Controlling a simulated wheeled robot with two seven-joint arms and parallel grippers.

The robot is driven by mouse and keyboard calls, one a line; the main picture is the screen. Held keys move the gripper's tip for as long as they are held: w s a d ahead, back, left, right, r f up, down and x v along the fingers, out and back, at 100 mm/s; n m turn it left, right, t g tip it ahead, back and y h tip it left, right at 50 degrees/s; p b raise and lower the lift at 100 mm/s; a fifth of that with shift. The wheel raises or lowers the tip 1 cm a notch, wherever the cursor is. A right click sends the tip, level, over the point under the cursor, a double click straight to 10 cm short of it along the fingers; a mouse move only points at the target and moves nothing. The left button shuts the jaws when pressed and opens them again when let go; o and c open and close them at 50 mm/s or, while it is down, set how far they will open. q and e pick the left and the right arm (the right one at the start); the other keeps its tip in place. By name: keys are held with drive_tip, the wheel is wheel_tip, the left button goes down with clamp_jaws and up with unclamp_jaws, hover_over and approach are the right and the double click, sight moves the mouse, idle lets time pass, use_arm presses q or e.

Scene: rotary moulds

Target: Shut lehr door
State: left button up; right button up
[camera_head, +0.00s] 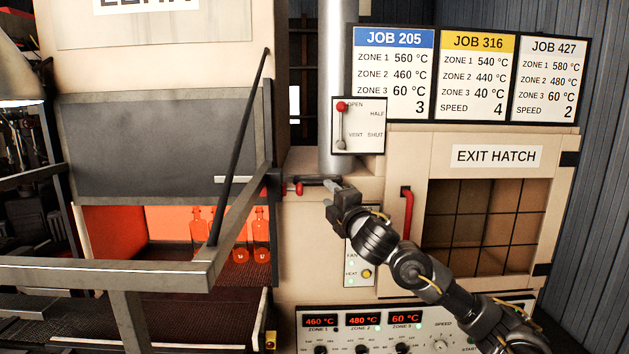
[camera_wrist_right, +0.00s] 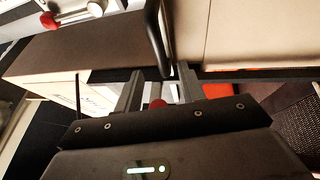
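The lehr door (camera_head: 160,145) is a grey panel at the left of the head view. It is raised, and the glowing orange opening shows below it with several bottles (camera_head: 261,235) inside. A long black bar (camera_head: 240,145) slants in front of the door's right side. My right gripper (camera_head: 326,191) is open beside small red knobs (camera_head: 299,188) right of the opening. In the right wrist view its two fingers (camera_wrist_right: 160,92) stand apart, with a red knob (camera_wrist_right: 157,104) seen between them; I cannot tell whether they touch it. My left gripper is not in view.
A lever plate (camera_head: 358,126) marked open, half, vent and shut is above the gripper, its red knob (camera_head: 341,106) at the top. A grey rail (camera_head: 180,275) crosses the front left. The exit hatch (camera_head: 485,225), with a red handle (camera_head: 407,215), and a control panel (camera_head: 400,330) are nearby.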

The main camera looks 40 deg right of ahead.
sight(319, 184)
drive_tip(key=p+x, duration=0.3)
drive_tip(key=x, duration=0.5)
drive_tip(key=shift+w+d+r+p, duration=0.1)
drive_tip(key=shift+w+r+p, duration=0.05)
drive_tip(key=shift+w+p, duration=0.2)
drive_tip(key=shift+w+d, duration=0.15)
drive_tip(key=shift+w, duration=0.55)
drive_tip(key=shift+c, duration=0.3)
drive_tip(key=shift+r, duration=0.1)
clamp_jaws()
